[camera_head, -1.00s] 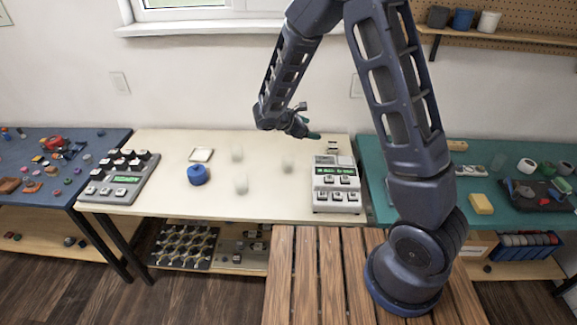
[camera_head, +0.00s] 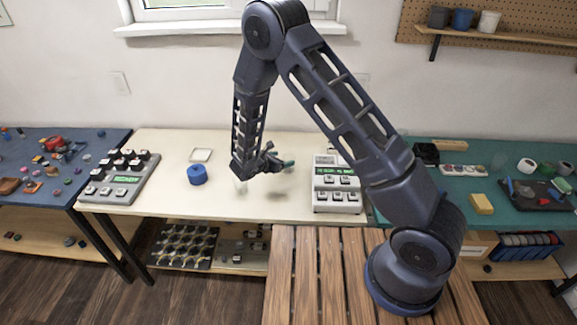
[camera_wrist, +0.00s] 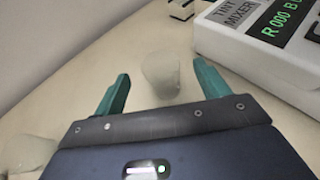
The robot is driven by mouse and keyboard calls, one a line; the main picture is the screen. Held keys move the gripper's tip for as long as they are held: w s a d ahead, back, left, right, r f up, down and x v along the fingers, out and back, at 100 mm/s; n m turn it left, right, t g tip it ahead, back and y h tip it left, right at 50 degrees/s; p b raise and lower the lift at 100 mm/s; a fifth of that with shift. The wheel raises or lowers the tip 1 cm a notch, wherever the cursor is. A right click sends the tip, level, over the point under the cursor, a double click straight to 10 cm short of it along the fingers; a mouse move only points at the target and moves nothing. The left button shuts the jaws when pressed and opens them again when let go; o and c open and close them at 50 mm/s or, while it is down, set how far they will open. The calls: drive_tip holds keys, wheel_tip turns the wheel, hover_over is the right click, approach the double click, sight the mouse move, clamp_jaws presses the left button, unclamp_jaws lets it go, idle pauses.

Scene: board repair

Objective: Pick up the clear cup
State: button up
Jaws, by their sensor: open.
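A clear cup (camera_wrist: 161,72), pale and see-through, stands on the cream table in the wrist view, ahead of my gripper and between the lines of its two teal fingers. My gripper (camera_wrist: 160,82) is open and empty, and the cup appears just beyond the fingertips. A second clear cup (camera_wrist: 28,152) is at the lower left of the wrist view, outside the left finger. In the head view, my gripper (camera_head: 281,158) is low over the table's middle. A faint clear cup (camera_head: 240,187) shows below my forearm; the other cups are hidden or too faint to tell.
A white mixer with a green display (camera_wrist: 275,30) stands close to the right finger and also shows in the head view (camera_head: 338,190). The table front is clear.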

drive_tip(key=shift+w+d+f, duration=0.1)
drive_tip(key=shift+f, duration=1.05)
drive_tip(key=x, duration=0.4)
drive_tip(key=shift+w+d, duration=0.25)
drive_tip(key=shift+w, duration=0.05)
drive_tip(key=c, duration=1)
